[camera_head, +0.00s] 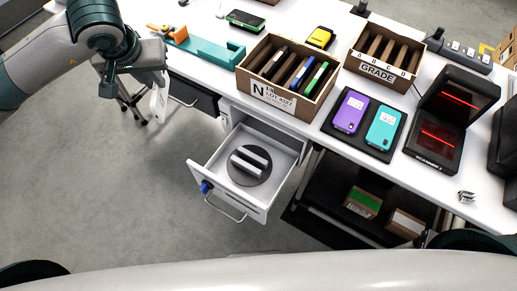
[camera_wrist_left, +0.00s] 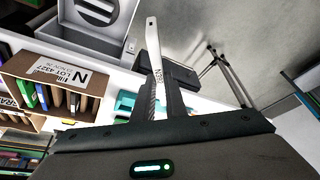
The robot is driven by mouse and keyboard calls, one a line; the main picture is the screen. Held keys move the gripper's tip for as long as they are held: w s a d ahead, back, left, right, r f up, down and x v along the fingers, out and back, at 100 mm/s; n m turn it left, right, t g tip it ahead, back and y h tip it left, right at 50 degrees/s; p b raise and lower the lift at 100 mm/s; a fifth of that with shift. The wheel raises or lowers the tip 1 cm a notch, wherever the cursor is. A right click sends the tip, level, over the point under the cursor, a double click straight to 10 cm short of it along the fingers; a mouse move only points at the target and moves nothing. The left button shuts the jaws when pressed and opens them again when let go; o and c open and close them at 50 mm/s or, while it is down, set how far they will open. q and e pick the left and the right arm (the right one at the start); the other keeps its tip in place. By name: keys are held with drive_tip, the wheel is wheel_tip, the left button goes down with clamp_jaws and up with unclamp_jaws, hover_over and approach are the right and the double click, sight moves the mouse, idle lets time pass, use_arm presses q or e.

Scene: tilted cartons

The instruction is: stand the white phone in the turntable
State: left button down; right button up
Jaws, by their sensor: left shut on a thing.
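My left gripper (camera_head: 163,73) is at the upper left, off the table's front edge, shut on a slim white thing that I take for the white phone (camera_head: 158,103). The phone hangs below the fingers over the floor. In the left wrist view the phone (camera_wrist_left: 154,45) shows nearly edge-on, with small dark lettering, between the fingers (camera_wrist_left: 163,88). The turntable (camera_head: 239,178) is a dark round disc with two pale raised bars and a slot between them. It lies in the open drawer, to the right of and below the gripper, well apart from the phone. My right gripper is not in view.
The open drawer (camera_head: 232,195) has pale walls around the turntable. Above it on the white table stand a carton (camera_head: 292,103) with several upright phones and a GRADE carton (camera_head: 377,73). A black tray (camera_head: 340,137) holds purple and teal phones. A teal fixture (camera_head: 207,50) lies near the gripper.

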use_arm(q)
drive_tip(key=shift+s+d, duration=0.15)
drive_tip(key=shift+f, duration=0.1)
drive_tip(key=shift+d+f+n, duration=0.1)
drive_tip(key=shift+d+n, duration=0.05)
drive_tip(key=shift+n, duration=0.15)
drive_tip(key=s+d+f+m+g+h+p, duration=0.1)
drive_tip(key=d+f+m+g+h, duration=0.1)
drive_tip(key=d+f+m, duration=0.7)
drive_tip(key=s+d+f+m+g+h+p, duration=0.1)
drive_tip(key=d+f+m+g, duration=0.4)
drive_tip(key=d+f+m, duration=0.5)
wheel_tip(320, 180, down, 6)
drive_tip(key=m+p, duration=0.1)
drive_tip(key=m, duration=0.5)
drive_tip(key=shift+s+d+m+h, duration=0.2)
drive_tip(key=shift+s+m+h, duration=0.05)
drive_tip(key=shift+m+h, duration=0.15)
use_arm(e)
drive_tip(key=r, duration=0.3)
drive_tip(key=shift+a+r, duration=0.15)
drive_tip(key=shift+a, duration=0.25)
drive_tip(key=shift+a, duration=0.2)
